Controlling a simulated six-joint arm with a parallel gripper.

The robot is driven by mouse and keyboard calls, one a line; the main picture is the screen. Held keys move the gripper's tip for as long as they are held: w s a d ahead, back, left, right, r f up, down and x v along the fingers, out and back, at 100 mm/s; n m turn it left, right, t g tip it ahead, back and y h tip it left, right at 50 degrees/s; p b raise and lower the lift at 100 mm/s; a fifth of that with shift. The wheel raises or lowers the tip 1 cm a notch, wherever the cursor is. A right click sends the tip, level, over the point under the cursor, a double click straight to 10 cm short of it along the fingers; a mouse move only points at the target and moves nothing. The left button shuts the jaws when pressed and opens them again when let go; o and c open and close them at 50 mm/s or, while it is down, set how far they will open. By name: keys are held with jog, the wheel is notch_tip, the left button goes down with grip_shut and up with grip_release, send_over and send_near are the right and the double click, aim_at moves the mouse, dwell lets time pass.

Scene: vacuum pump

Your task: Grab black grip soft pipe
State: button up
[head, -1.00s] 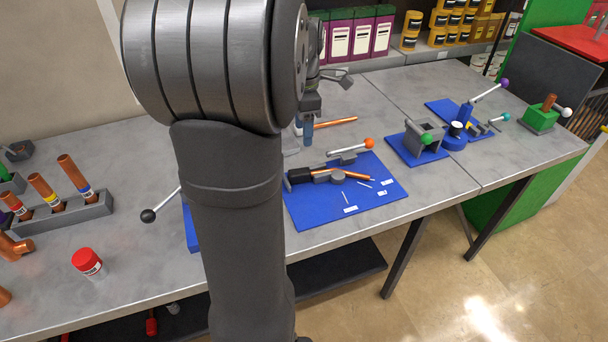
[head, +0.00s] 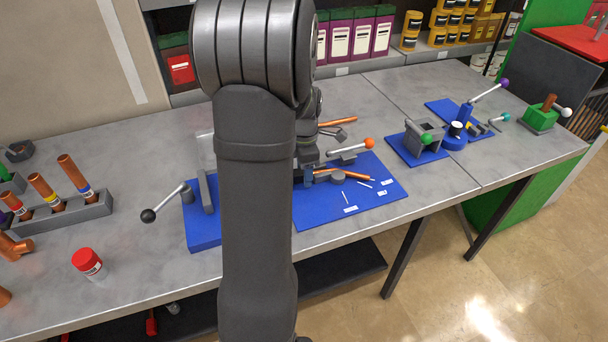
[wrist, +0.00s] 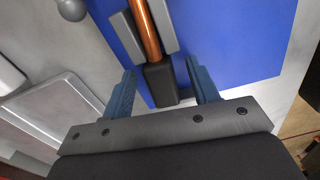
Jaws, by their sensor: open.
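The soft pipe (head: 352,177) is copper-coloured and lies in a grey holder on a blue board (head: 370,203). In the wrist view the pipe (wrist: 147,36) runs down the picture and ends in a black grip (wrist: 160,84). My gripper (wrist: 163,88) is open, with one blue finger on each side of the black grip. In the head view my gripper (head: 308,174) is at the left end of the pipe, where my arm and gripper largely hide the black grip.
An orange-knobbed lever (head: 369,143) stands just behind the pipe. A second blue board (head: 204,236) with a black-knobbed lever (head: 149,215) is to the left. A red-capped bottle (head: 88,262) stands near the front edge. Bare table shows between that bottle and the second board.

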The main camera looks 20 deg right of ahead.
jog(key=shift+f, duration=0.3)
grip_shut()
jog(key=shift+r, duration=0.1)
